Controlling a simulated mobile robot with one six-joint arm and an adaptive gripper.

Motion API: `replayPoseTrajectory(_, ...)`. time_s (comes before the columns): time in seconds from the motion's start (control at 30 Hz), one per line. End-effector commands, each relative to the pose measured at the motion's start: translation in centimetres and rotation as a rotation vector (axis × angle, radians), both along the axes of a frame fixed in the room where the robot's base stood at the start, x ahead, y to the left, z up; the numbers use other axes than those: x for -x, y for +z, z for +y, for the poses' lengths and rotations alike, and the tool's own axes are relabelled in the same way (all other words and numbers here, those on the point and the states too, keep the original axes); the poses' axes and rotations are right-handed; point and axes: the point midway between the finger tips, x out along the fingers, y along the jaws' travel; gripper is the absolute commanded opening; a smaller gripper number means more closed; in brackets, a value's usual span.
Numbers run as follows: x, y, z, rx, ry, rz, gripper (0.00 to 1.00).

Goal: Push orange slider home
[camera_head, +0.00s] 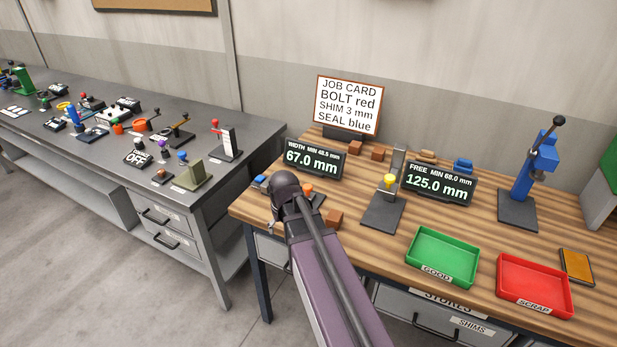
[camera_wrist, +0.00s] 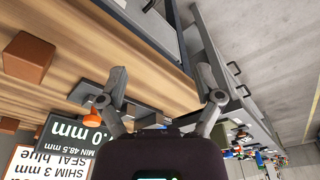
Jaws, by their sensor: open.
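The orange slider (camera_head: 307,189) is partly hidden behind my arm in the head view, on a dark base (camera_head: 318,199) at the bench's left end. In the wrist view the orange slider (camera_wrist: 93,118) shows beside the left finger, behind the dark base. My gripper (camera_wrist: 162,84) is open, with nothing between its fingers. In the head view my gripper (camera_head: 272,224) hangs by the bench's left edge, mostly hidden by my wrist. No contact with the slider shows. The width display (camera_head: 314,159) reads 67.0 mm.
A brown block (camera_head: 334,219) sits right of my arm. The yellow-knobbed stand (camera_head: 384,207), the 125.0 mm display (camera_head: 440,183), a green tray (camera_head: 442,257) and a red tray (camera_head: 535,285) are farther right. A grey bench (camera_head: 250,140) stands left, across a gap.

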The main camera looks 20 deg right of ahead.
Motion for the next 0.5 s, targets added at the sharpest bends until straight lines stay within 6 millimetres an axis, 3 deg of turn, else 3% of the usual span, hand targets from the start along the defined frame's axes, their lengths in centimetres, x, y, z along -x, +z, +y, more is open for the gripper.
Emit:
replayPoseTrajectory(0.03,-2.0,2.2,-1.7,0.000,-0.013,-0.024,0.84)
replayPoseTrajectory(0.2,-6.3,5.9,-6.8,0.008,-0.040,-0.109,0.84)
replayPoseTrajectory(0.4,-9.8,9.2,-12.1,0.025,-0.068,-0.191,0.84)
replayPoseTrajectory(0.5,-10.7,10.1,-13.9,0.032,-0.074,-0.216,0.84)
